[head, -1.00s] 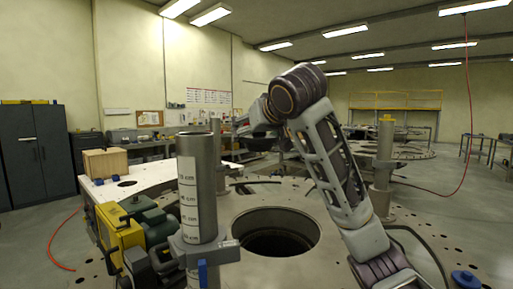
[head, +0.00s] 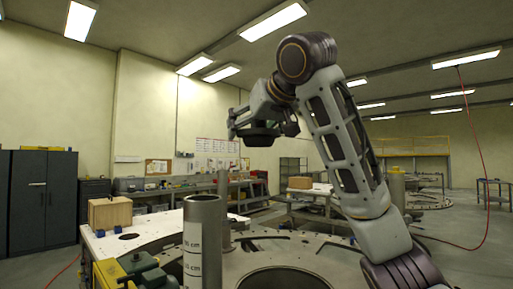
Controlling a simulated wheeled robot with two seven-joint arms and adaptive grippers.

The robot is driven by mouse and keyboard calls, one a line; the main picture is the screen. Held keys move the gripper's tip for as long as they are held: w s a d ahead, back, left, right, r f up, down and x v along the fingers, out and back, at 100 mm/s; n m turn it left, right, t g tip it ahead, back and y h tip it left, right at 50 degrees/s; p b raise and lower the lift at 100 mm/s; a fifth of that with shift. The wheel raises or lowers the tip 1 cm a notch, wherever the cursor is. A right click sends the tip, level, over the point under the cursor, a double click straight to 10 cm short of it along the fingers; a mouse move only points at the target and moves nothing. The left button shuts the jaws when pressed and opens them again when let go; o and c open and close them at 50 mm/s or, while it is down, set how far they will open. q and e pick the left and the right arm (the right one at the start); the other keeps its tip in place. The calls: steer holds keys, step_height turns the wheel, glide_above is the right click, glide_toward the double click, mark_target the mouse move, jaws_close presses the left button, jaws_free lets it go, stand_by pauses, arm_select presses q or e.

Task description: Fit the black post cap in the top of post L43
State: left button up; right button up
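A grey open-topped metal post (head: 204,236) with a white centimetre scale stands in the left foreground. I cannot read a post label, so I cannot confirm it is L43. My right gripper (head: 262,125) reaches in from the right, above and to the right of that post's top. It appears shut on the black post cap (head: 262,136), a dark round piece hanging between its fingers, clear of the post. My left gripper is not in view.
The round plate (head: 330,250) has a large dark opening (head: 284,279). Yellow and green equipment (head: 140,272) stands left of the post. A wooden box (head: 110,212) sits behind left. A thinner post (head: 223,195) stands just behind the scaled one. Another post (head: 397,189) stands right, behind my arm.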

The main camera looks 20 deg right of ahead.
steer(key=s+a+r+n+y+p, duration=0.1)
steer(key=s+a+r, duration=0.15)
steer(key=r, duration=0.35)
steer(key=s+a+r+n+y+p, duration=0.1)
steer(key=a+r, duration=0.2)
steer(key=r, duration=0.2)
steer(key=shift+w+a+g, duration=0.6)
steer(key=shift+w+a, duration=0.85)
steer(key=shift+a, duration=0.7)
steer(key=w+a+f+n+y, duration=0.1)
steer(key=w+f, duration=0.1)
steer(key=f, duration=0.4)
steer(key=w+a+f+y, duration=0.1)
steer(key=w+f, duration=0.1)
steer(key=f, duration=0.3)
steer(key=w+a+f+n+g, duration=0.1)
steer(key=w+a+f, duration=0.1)
steer(key=f, duration=0.4)
steer(key=shift+w+f+n+y, duration=0.15)
steer(key=shift+f+n+y, duration=0.15)
steer(key=shift+f+y, duration=0.1)
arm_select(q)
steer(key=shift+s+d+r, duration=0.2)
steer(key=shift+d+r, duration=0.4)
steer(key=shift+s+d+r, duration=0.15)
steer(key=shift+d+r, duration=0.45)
arm_select(e)
steer(key=shift+d+f, duration=0.25)
